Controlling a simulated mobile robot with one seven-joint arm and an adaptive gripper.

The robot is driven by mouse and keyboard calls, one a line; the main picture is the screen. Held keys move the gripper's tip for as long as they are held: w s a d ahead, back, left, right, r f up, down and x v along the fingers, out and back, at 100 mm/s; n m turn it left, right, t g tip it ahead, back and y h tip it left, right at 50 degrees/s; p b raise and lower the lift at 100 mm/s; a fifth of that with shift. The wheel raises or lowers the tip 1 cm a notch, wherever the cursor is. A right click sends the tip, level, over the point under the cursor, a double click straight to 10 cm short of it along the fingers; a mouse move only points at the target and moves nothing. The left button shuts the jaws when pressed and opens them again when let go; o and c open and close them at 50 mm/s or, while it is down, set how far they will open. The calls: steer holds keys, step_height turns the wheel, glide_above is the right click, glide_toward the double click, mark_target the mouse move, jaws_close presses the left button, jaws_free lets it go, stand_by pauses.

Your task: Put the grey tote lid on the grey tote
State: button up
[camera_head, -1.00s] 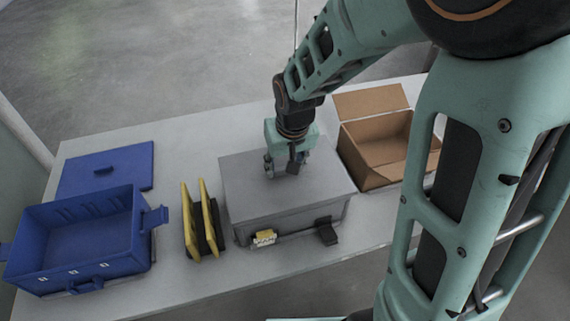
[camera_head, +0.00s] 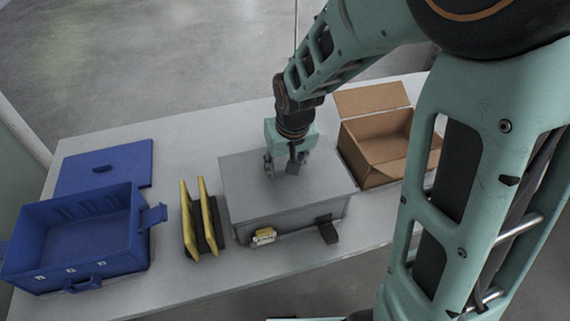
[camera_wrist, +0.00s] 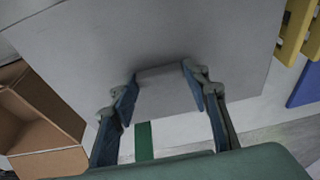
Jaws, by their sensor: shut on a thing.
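The grey tote lid (camera_head: 243,180) lies over the top of the grey tote (camera_head: 290,219), roughly lined up with its rim. In the head view I cannot tell whether it is fully seated all round. My gripper (camera_head: 283,172) is above the middle of the lid, pointing down, with its fingers shut on the lid's handle. In the wrist view the lid (camera_wrist: 90,45) fills much of the picture, and its grey handle (camera_wrist: 168,90) sits between my gripper's fingers (camera_wrist: 162,88). The tote's inside is hidden by the lid.
A blue tote (camera_head: 35,225) stands at the left with a blue lid (camera_head: 125,170) lying behind it. Yellow and black upright pieces (camera_head: 190,220) stand close to the grey tote's left. An open cardboard box (camera_head: 372,147) stands close to its right. Free table (camera_head: 215,140) shows behind.

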stand_by(0.3)
steer(key=o, duration=1.4)
steer(key=shift+c, duration=0.2)
steer(key=shift+r+p, duration=3)
steer(key=shift+r, duration=1)
steer(key=shift+w, duration=0.1)
